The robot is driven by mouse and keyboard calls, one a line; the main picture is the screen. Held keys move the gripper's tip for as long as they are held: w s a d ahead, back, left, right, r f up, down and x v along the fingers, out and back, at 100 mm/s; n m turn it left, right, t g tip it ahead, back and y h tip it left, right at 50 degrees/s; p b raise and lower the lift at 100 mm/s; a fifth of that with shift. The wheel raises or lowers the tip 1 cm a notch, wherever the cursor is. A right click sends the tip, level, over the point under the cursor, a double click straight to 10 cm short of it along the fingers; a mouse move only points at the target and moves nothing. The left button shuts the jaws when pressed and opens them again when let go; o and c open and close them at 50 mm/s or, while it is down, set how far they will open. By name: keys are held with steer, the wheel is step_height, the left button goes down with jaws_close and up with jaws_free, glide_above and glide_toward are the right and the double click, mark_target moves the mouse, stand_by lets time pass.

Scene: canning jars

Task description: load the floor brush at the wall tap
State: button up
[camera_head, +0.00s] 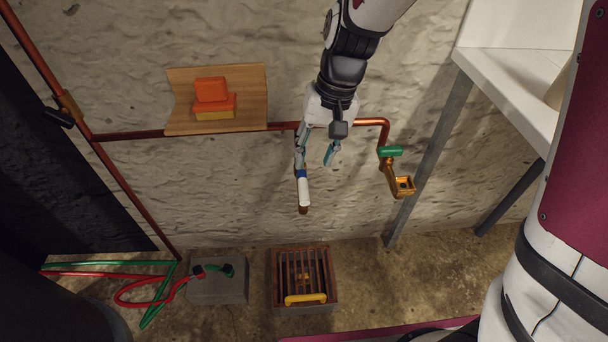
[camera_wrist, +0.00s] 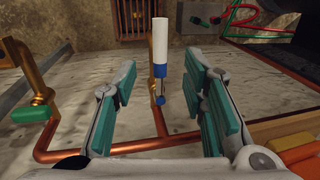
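The wall tap is a brass outlet (camera_head: 404,187) with a green handle (camera_head: 391,151), at the right end of the copper pipe. To its left, a white cylinder (camera_head: 304,192) with a blue collar hangs at a downward branch of the pipe. The wrist view shows this white cylinder (camera_wrist: 160,42) ahead, with a small blue ball (camera_wrist: 161,99) between my fingers. My gripper (camera_head: 317,155) is at the pipe, its teal-padded fingers apart and not visibly gripping anything. I cannot identify the floor brush with certainty; a yellow bar (camera_head: 305,298) lies on the floor grate.
A wooden wall shelf (camera_head: 247,93) holds orange blocks (camera_head: 211,90) left of my gripper. On the floor are a slatted grate (camera_head: 274,282), a grey block (camera_head: 218,292) and red and green hoses (camera_head: 130,298). A white bench (camera_head: 515,85) with metal legs stands right.

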mark_target(305, 188)
steer(key=f+b, duration=0.1)
steer(key=f, duration=0.2)
steer(key=a+f+b, duration=0.1)
steer(key=f, duration=0.2)
steer(key=f+b, duration=0.1)
steer(key=f, duration=0.2)
steer(key=shift+a+f, duration=0.3)
steer(key=shift+a, duration=0.1)
jaws_close()
